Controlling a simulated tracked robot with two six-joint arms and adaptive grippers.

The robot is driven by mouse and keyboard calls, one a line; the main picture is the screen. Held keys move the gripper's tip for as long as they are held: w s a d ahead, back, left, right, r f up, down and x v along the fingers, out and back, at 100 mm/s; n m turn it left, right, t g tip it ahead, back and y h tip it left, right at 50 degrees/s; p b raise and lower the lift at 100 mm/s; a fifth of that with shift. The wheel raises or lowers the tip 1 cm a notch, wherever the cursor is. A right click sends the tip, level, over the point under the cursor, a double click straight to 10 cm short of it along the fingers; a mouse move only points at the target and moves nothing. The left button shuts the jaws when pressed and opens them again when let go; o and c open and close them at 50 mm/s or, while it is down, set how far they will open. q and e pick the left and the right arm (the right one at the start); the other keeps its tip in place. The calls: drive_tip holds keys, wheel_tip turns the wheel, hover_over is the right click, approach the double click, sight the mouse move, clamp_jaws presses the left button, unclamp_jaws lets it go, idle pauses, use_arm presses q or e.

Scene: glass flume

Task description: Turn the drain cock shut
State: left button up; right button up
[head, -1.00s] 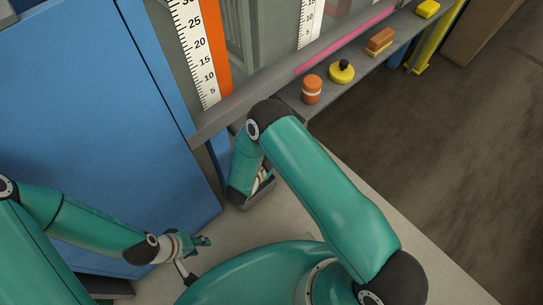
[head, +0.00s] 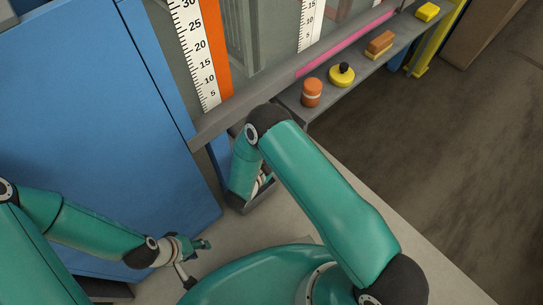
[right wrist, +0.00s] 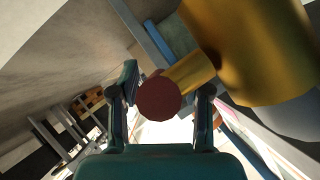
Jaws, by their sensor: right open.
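In the right wrist view, a large brass body (right wrist: 255,45) fills the upper right. A short brass stem (right wrist: 190,73) runs from it to a dark red round end (right wrist: 160,98); this looks like the drain cock and its handle seen end-on. My right gripper (right wrist: 165,88) is open, with one finger on each side of the red end. I cannot tell whether either finger touches it. In the head view my right forearm hides the cock and most of that gripper. My left gripper (head: 203,244) hangs empty at the lower left, away from the flume; its opening is unclear.
The flume's grey ledge (head: 345,88) holds an orange jar (head: 312,92), a yellow disc with a black knob (head: 341,75), an orange-and-yellow block (head: 379,43) and a yellow block (head: 427,11). A blue panel (head: 95,130) stands left. Floor at right is clear.

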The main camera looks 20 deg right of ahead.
drive_tip(key=v, duration=0.7)
drive_tip(key=shift+a, duration=0.2)
drive_tip(key=shift+s, duration=0.1)
drive_tip(key=d+g+y, duration=0.2)
drive_tip(key=d+y, duration=0.1)
drive_tip(key=d, duration=1)
drive_tip(key=s+a+n+g+y+p, duration=0.2)
drive_tip(key=s+a+n+g+y, duration=0.4)
drive_tip(key=s+a+n+y, duration=0.7)
drive_tip(key=s+a+r+n+h+p, duration=0.1)
drive_tip(key=s+r+n+h+p, duration=0.1)
drive_tip(key=r+p, duration=1.9)
drive_tip(key=shift+s+r+n, duration=0.15)
drive_tip(key=shift+s+n, duration=0.25)
drive_tip(key=shift+s, duration=0.15)
